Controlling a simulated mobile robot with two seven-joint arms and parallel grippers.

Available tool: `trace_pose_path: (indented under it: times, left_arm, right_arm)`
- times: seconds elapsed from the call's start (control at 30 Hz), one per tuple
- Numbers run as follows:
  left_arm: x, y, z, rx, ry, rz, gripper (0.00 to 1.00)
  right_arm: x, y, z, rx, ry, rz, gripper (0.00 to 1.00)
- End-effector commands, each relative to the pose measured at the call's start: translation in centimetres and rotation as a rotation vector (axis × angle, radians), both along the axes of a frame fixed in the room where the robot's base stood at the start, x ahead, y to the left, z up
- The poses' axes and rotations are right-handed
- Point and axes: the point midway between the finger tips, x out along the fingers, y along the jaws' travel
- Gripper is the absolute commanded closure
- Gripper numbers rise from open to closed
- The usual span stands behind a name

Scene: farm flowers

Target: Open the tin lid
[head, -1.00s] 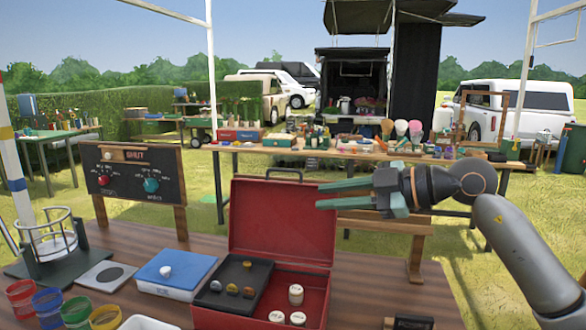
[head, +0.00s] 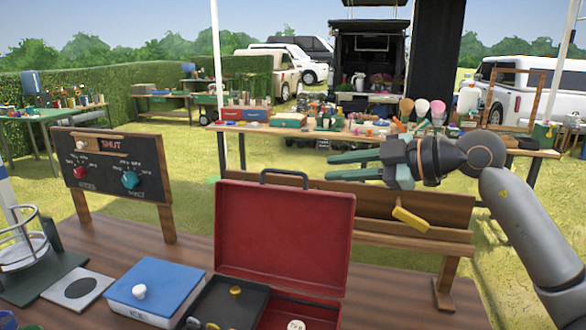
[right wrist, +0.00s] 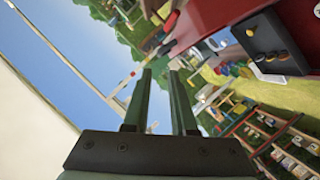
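The red tin (head: 330,315) stands on the wooden table with its lid (head: 284,238) upright and hinged back, so it is open. The lid has a dark handle (head: 284,176) on its top edge. A black tray (head: 222,302) with small round pieces and a white round piece (head: 296,325) show at the tin. My right gripper (head: 332,166) is above and right of the lid, apart from it, fingers spread and empty. In the right wrist view its fingers (right wrist: 163,72) are apart, with the red tin (right wrist: 214,18) at upper right. My left gripper is out of view.
A blue box (head: 160,285) with a white knob sits left of the tin. A black sign board (head: 110,165) with red and teal knobs stands behind it. A wooden rack (head: 365,205) is behind the lid. A yellow object (head: 410,218) shows before the rack.

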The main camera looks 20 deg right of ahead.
Motion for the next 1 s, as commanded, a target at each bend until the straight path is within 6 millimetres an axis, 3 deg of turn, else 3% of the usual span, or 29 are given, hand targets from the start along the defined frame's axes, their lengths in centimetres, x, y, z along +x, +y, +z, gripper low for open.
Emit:
trace_pose_path:
  times: [0.3,0.5,0.93,1.0]
  left_arm:
    - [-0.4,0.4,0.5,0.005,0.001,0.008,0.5]
    - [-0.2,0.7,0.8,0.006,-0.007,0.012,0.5]
    - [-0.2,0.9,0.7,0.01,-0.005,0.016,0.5]
    - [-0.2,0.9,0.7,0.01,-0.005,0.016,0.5]
  right_arm:
    - [4.8,4.2,-1.7,0.004,0.0,0.004,0.75]
    - [6.9,5.9,-2.6,0.002,-0.001,0.003,0.75]
    - [7.8,6.5,-3.0,-0.001,-0.001,0.0,0.75]
    - [7.8,6.5,-3.0,0.0,-0.001,0.001,0.81]
